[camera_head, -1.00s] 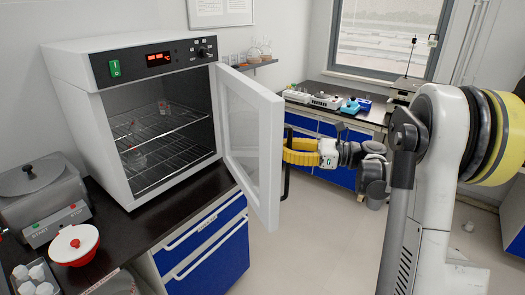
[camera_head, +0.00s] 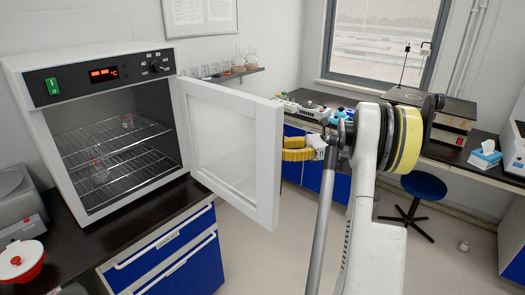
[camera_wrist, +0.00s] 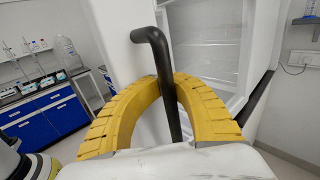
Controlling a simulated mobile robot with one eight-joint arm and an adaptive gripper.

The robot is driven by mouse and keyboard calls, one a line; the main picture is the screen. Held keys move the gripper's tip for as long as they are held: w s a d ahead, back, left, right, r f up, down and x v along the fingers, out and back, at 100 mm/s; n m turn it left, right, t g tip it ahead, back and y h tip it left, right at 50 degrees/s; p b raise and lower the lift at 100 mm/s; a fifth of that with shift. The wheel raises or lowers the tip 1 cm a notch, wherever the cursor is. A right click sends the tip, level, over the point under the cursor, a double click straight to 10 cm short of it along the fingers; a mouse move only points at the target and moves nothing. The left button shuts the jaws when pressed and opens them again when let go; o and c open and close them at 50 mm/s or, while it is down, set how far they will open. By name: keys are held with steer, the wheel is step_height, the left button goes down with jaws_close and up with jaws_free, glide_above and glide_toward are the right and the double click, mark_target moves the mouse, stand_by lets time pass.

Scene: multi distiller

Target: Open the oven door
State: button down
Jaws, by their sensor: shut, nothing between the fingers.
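The white oven (camera_head: 20,85) stands on the bench at the left in the head view, its chamber and wire racks showing. Its windowed door (camera_head: 262,165) stands wide open, swung out to the right. My gripper (camera_head: 298,155) is beyond the door's free edge, partly hidden by the door. In the wrist view, the yellow fingers of my gripper (camera_wrist: 166,80) curve together in an arch, shut. The black door handle (camera_wrist: 152,42) runs down past the fingertips into the arch, not pinched; I cannot tell whether it touches them. The door panel (camera_wrist: 210,40) is behind it.
A red-and-white pot (camera_head: 22,262) and a grey device (camera_head: 15,205) stand on the bench left of the oven. Blue drawers (camera_head: 185,262) are below. A blue stool (camera_head: 424,186) stands on the floor at the right. Floor between door and stool is partly clear.

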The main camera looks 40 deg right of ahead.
mark_target(278, 120)
steer(key=shift+s+d+f, duration=0.1)
steer(key=shift+s, duration=0.15)
steer(key=c, duration=1.4)
jaws_free()
steer(key=shift+s+d, duration=0.15)
steer(key=shift+s, duration=0.1)
steer(key=shift+s+d+r, duration=0.1)
steer(key=shift+s+r, duration=0.1)
steer(key=shift+s, duration=0.05)
steer(key=r, duration=1)
steer(key=shift+w, duration=0.3)
